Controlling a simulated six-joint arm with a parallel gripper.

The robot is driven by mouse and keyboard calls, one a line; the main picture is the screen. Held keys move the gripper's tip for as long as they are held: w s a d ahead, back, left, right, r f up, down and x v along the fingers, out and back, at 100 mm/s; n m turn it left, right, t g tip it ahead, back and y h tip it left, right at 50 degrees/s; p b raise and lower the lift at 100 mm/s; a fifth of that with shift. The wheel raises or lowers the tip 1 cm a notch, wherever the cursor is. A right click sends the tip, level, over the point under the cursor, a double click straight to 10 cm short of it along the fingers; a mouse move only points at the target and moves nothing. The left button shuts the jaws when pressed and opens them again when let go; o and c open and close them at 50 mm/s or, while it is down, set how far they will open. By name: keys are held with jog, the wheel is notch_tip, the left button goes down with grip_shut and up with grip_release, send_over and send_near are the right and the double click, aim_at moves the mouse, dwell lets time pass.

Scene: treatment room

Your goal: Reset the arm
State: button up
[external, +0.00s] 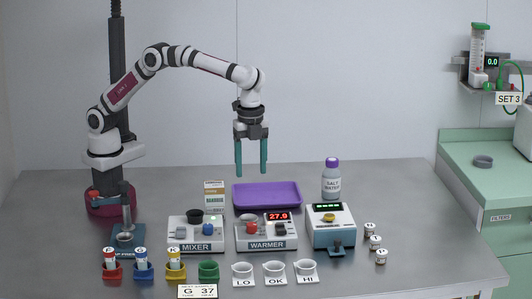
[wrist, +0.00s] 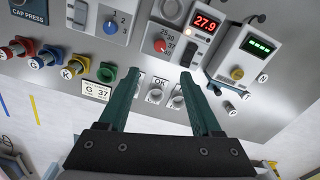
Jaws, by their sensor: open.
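My gripper (external: 252,156) hangs above the back middle of the steel table, its two teal fingers pointing down and apart with nothing between them. In the wrist view the gripper (wrist: 165,85) also shows open and empty. The arm is raised and bent from its base at the left of the table. In the external view the fingertips are in front of the wall, near the purple tray (external: 266,194); their exact height above it I cannot tell.
On the table stand the mixer (external: 197,233), the warmer (external: 266,235) reading 27.9, a blue-white device (external: 333,236) and a salt water bottle (external: 331,180). In front are coloured holders with vials, LO, OK (external: 275,272) and HI cups, and a G 37 card (external: 198,291). Small vials stand right.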

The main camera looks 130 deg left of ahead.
jog(key=s+d+r, duration=0.4)
jog(key=s+r, duration=0.2)
jog(key=s, duration=0.4)
jog(key=s+d+f+y, duration=0.1)
jog(key=s+f, duration=0.1)
jog(key=s, duration=1.1)
jog(key=s+d+f, duration=0.2)
jog(key=s+f, duration=0.1)
jog(key=s, duration=1)
jog(key=shift+s+d+y, duration=0.15)
jog(key=shift+d+y, duration=0.15)
jog(key=shift+y, duration=0.1)
